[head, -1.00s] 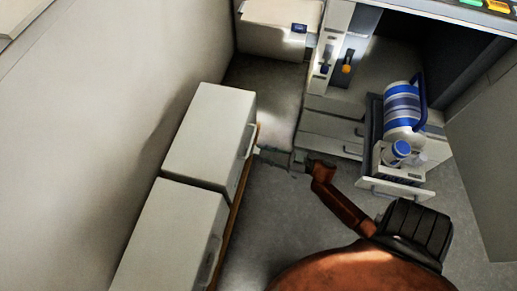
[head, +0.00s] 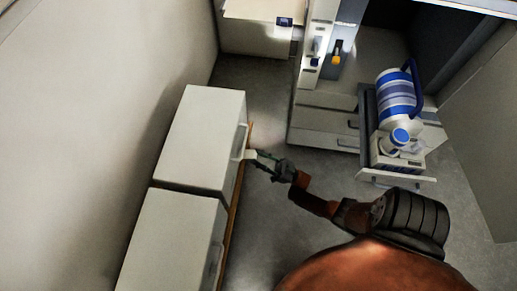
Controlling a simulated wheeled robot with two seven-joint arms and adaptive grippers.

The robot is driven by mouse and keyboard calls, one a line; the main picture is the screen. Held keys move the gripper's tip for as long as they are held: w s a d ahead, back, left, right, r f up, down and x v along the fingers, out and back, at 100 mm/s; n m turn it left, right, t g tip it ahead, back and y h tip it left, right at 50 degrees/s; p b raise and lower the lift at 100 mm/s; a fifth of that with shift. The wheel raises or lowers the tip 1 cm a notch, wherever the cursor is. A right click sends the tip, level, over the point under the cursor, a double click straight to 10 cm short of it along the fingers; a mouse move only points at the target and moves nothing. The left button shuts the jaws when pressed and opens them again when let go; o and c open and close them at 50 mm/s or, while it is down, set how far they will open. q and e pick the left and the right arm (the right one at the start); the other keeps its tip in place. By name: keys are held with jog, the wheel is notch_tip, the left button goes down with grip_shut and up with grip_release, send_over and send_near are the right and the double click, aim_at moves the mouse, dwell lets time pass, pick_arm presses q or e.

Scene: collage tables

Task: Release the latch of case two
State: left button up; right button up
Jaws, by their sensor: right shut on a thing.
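Two white box-shaped cases stand in a row along the left wall: a far case (head: 200,135) and a near case (head: 170,240). No number on either is readable. The far case has a pale handle-like latch (head: 242,140) on its right side. My right gripper (head: 252,156) is shut on this latch, at its lower end, and partly hides it. The near case has a similar latch (head: 217,257) on its right side, with nothing touching it. My left gripper is out of view.
A brown ledge edge (head: 233,200) runs along the right side of the cases. A cabinet with an open drawer (head: 398,180) holding a blue-striped canister (head: 397,92) stands at the right. A pale box (head: 255,35) is at the back. Grey floor (head: 260,95) lies between.

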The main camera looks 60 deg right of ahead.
jog(key=shift+d+f+t, duration=0.1)
jog(key=shift+f+t, duration=0.1)
jog(key=shift+t, duration=0.1)
dwell(0.4)
jog(key=o, duration=1)
jog(key=shift+f, duration=0.1)
jog(key=s+d, duration=0.1)
jog(key=s, duration=0.3)
jog(key=s+d+f, duration=0.1)
jog(key=s+d, duration=0.1)
jog(key=s, duration=0.2)
jog(key=s+d, duration=0.2)
jog(key=s, duration=0.3)
jog(key=shift+d+f, duration=0.15)
jog(key=shift+f, duration=0.25)
